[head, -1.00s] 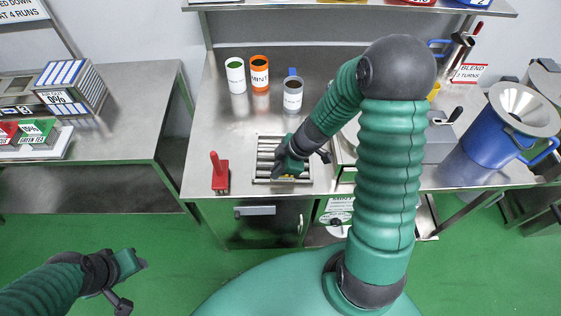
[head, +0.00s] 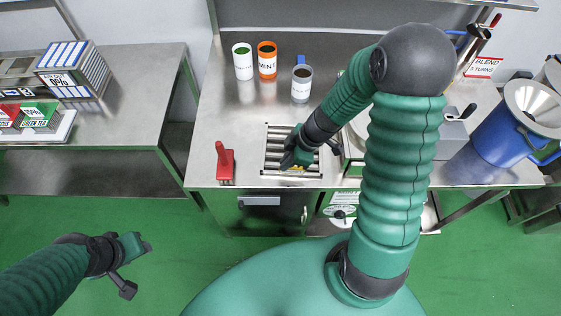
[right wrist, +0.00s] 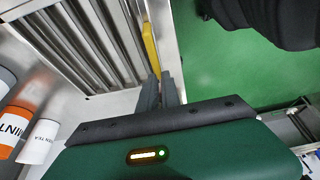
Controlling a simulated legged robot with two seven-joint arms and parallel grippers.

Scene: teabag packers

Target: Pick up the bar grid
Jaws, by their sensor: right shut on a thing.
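The bar grid (head: 276,147) is a metal frame of parallel bars near the front edge of the steel table. It has a yellow grip (right wrist: 150,48) along one side in the right wrist view. My right gripper (head: 290,163) is over the grid's front part, its fingers (right wrist: 160,92) shut on the yellow grip. Whether the grid is clear of the table, I cannot tell. My left gripper (head: 145,246) is low at the left, over the green floor and away from the table. Its finger gap is not clear.
A red-handled tool (head: 225,162) stands left of the grid. A white-green cup (head: 243,62), an orange MINT cup (head: 267,60) and a grey cup (head: 301,84) stand behind. A blue hopper (head: 500,135) is at the right. A side table (head: 125,120) is at the left.

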